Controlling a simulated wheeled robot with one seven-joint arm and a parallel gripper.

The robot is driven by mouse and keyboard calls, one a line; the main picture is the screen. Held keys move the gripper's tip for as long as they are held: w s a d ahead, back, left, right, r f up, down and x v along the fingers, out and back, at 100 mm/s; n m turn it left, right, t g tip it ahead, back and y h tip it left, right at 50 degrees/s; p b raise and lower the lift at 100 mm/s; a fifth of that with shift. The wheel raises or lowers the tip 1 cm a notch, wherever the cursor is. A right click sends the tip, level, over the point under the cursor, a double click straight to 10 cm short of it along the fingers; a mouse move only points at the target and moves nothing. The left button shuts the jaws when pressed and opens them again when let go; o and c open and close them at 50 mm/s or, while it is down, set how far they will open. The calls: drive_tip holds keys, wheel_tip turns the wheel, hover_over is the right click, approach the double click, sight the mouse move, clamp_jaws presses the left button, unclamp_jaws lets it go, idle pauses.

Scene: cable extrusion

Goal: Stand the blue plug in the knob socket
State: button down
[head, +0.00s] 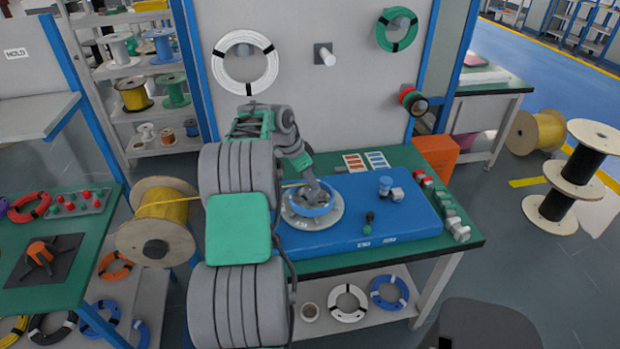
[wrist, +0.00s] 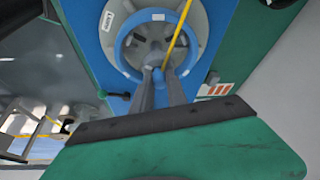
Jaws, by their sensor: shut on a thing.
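My gripper (head: 314,190) points down over the round blue-and-grey fixture at the left of the blue board. In the wrist view my gripper (wrist: 159,72) has its two fingers close together around a slim blue piece, the blue plug (wrist: 159,88). Its lower end is hard to make out. In the head view the plug is hidden by the gripper and the fixture. The fixture's blue ring (wrist: 127,56) surrounds a grey slotted hub below the fingertips. I cannot tell which opening is the knob socket.
A blue-topped cylinder (head: 385,186) and a grey cylinder stand right of the fixture on the blue board (head: 410,225). A yellow cable (wrist: 180,38) runs across the fixture. Small parts line the table's right edge.

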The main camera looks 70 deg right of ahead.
drive_tip(key=c, duration=1.2)
unclamp_jaws()
drive_tip(key=shift+c, duration=0.2)
drive_tip(key=shift+r, duration=0.1)
wheel_tip(320, 180, up, 8)
drive_tip(key=p, duration=0.6)
